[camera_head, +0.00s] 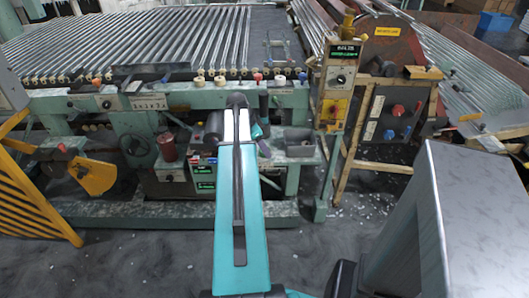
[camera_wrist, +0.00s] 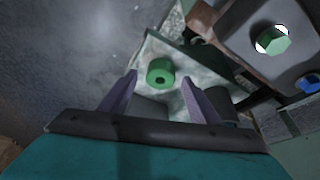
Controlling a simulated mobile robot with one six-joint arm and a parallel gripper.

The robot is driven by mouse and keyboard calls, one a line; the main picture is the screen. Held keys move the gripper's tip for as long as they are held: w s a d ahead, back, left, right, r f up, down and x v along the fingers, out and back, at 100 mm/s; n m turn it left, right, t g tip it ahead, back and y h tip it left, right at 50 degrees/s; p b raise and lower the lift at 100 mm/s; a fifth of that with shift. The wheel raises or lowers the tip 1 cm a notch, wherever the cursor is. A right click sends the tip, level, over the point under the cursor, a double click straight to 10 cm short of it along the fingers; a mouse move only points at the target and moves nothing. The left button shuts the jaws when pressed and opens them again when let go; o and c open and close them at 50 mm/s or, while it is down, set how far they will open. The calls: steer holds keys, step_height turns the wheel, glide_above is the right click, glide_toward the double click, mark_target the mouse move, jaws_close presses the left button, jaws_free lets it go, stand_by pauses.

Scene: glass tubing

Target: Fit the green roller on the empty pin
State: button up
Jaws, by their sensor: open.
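The green roller (camera_wrist: 160,72), a short cylinder with a dark hole, shows in the wrist view on a pale, worn tray (camera_wrist: 152,48). My gripper (camera_wrist: 159,79) is open, with its two purple fingers pointing toward the roller. The roller appears between and just beyond the fingertips; I cannot tell whether they touch it. Pale rollers (camera_head: 220,80) line the machine's front rail. I cannot make out the empty pin.
Grey rounded shapes (camera_wrist: 148,106) lie close to the fingers. A panel with a green knob (camera_wrist: 273,41) and a blue knob (camera_wrist: 309,84) stands at the right in the wrist view. Glass tubes (camera_head: 130,45) cover the machine bed behind the rail (camera_head: 170,97).

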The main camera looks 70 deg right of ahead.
steer(key=shift+s+f, duration=0.1)
steer(key=shift+f, duration=0.2)
stand_by(0.4)
steer(key=c, duration=1.2)
